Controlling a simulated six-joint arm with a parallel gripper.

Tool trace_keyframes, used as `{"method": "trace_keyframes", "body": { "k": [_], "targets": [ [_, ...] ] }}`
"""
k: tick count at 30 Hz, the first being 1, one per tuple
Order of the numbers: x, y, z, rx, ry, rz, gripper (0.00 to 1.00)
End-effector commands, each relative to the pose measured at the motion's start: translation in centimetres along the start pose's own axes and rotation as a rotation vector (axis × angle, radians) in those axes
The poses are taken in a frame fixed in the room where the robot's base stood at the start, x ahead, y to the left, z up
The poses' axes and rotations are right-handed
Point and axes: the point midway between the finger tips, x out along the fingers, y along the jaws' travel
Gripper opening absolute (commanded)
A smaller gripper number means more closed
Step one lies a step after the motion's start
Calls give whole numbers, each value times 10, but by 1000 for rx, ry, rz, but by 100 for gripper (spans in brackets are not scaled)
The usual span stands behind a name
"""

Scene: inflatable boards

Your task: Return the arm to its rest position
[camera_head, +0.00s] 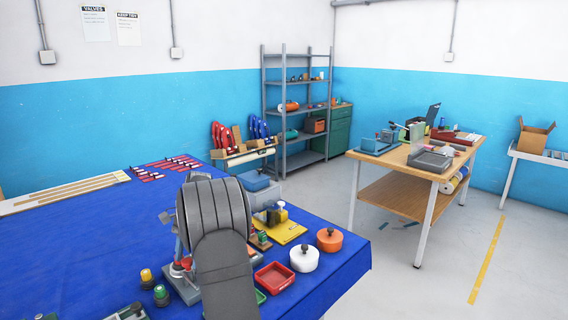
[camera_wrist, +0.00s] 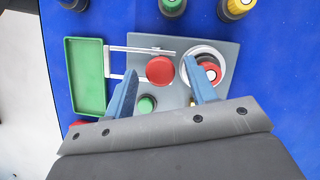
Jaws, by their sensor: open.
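My gripper (camera_wrist: 159,67) shows in the wrist view as two blue fingers spread apart and pointing away from the camera. It is open, with nothing visibly held. Beyond the fingers is a grey plate (camera_wrist: 228,55) with a red round knob (camera_wrist: 160,69), a second red knob in a pale ring (camera_wrist: 211,72) and a green knob (camera_wrist: 147,104). The red knob appears between the fingers; I cannot tell the gap in depth. In the head view my dark arm stands over the front of the blue-covered table (camera_head: 80,240) and hides the gripper.
A green tray (camera_wrist: 85,75) lies left of the plate. In the head view, a red tray (camera_head: 274,278), a white pot (camera_head: 304,258), an orange pot (camera_head: 329,240) and a yellow-based device (camera_head: 280,229) stand right of my arm. The table's left middle is clear.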

Motion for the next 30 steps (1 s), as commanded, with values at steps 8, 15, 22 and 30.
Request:
{"method": "trace_keyframes", "body": {
  "k": [8,15,22,30],
  "targets": [
    [0,3,1,260,-1,-107,51],
    [0,4,2,484,0,-201,51],
    [1,6,3,694,0,-287,51],
    [1,6,4,928,-1,-385,51]
  ]
}}
